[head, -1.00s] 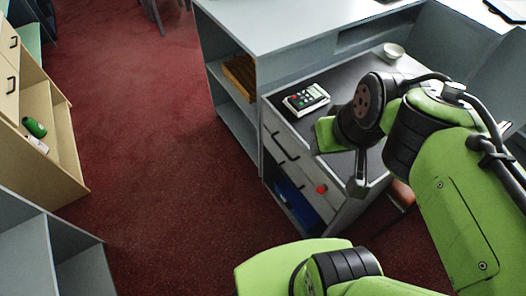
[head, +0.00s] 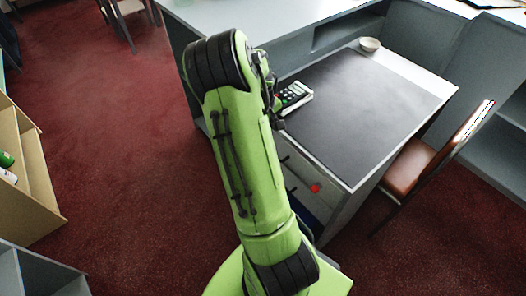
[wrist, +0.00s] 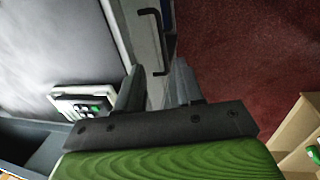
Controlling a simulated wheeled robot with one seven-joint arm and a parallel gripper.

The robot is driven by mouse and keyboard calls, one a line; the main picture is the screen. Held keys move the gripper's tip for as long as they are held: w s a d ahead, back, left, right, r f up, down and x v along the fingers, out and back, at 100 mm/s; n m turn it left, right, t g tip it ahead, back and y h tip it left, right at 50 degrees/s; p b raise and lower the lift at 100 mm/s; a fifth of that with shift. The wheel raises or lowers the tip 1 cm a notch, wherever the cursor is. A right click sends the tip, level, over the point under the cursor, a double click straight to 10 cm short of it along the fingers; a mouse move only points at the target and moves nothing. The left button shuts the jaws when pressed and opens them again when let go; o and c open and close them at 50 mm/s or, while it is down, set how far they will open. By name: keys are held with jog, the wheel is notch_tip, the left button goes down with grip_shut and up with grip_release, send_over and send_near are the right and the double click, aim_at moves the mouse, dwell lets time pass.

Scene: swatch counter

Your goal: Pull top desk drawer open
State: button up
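The desk (head: 365,110) has a dark top and a pale drawer front (head: 305,172). The drawer front is partly hidden behind my green arm in the head view. In the wrist view, a black bar handle (wrist: 164,40) stands out from the pale drawer front (wrist: 143,40). My gripper (wrist: 158,78) is open and empty. The near end of the handle appears between its fingertips in the picture; I cannot tell if they touch it. My gripper is hidden behind my arm in the head view. No drawer visibly stands out from the desk.
A white device with buttons (head: 295,96) lies at the desk top's left edge, close to my arm. A small bowl (head: 370,45) sits at the back. A brown chair (head: 408,168) stands at the right. Red carpet (head: 110,140) lies open at the left.

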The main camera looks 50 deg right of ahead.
jog(key=f+b, duration=0.1)
jog(key=f, duration=0.3)
jog(key=d+f+b, duration=0.1)
jog(key=f, duration=0.4)
jog(key=d+f+b, duration=0.1)
jog(key=f, duration=0.3)
jog(key=shift+s+d+f+b, duration=0.2)
jog(key=shift+s+b, duration=0.05)
jog(key=shift+b, duration=0.15)
jog(key=shift+c, duration=0.5)
grip_shut()
